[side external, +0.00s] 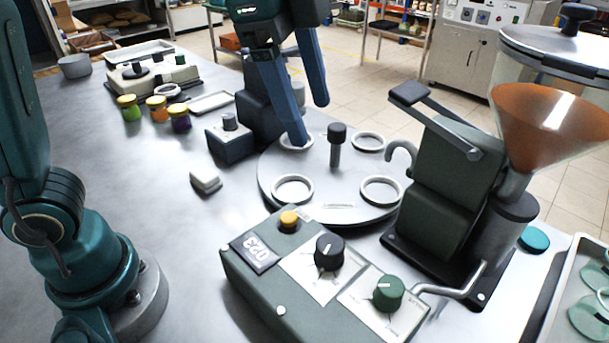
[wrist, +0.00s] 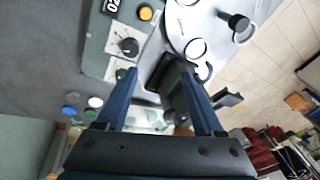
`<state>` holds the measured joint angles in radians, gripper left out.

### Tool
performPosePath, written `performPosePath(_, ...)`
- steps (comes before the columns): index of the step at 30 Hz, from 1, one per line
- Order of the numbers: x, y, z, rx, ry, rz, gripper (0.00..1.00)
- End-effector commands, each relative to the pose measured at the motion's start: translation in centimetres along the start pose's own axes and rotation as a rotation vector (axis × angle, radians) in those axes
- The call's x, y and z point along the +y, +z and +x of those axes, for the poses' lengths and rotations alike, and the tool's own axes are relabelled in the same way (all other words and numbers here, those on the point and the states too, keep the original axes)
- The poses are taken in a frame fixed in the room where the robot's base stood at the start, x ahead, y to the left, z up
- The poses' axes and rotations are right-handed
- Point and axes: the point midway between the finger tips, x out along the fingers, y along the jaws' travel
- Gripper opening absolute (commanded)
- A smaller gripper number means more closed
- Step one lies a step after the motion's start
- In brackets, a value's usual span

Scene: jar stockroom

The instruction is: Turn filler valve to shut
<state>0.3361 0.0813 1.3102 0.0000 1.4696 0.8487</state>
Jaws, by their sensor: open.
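The filler (side external: 455,165) is a dark green block with a hopper (side external: 545,120) of orange contents. A lever with a dark grip (side external: 410,94) slopes across its top; the lever also shows in the wrist view (wrist: 228,98). The control box (side external: 265,285) in front carries a black knob (side external: 329,252) and a green knob (side external: 389,293), each on a white plate with a pointer mark. I cannot read which control is the filler valve. My gripper (side external: 308,120) is open and empty above the turntable's back, away from both knobs. In the wrist view its left finger partly hides the green knob (wrist: 121,75).
The turntable (side external: 340,209) has several white rings and a central black-topped post (side external: 336,145). A yellow button (side external: 289,219) sits on the box. The left tabletop is mostly clear.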

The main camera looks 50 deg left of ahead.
Motion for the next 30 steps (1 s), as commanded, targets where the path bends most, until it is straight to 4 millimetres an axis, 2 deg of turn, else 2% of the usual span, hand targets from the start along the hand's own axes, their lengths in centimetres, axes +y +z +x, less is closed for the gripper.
performPosePath(1, 0.1, -1.6, 0.9, -0.009, 0.027, 0.075, 0.69)
performPosePath(6, 1.3, -5.9, 3.9, -0.034, 0.104, 0.297, 0.69)
performPosePath(13, 5.0, -10.2, 9.1, -0.071, 0.194, 0.496, 0.69)
performPosePath(18, 7.5, -11.1, 12.0, -0.107, 0.244, 0.56, 0.69)
performPosePath(21, 8.4, -11.1, 12.8, -0.122, 0.262, 0.578, 0.69)
performPosePath(30, 8.9, -10.8, 14.5, -0.121, 0.261, 0.58, 0.69)
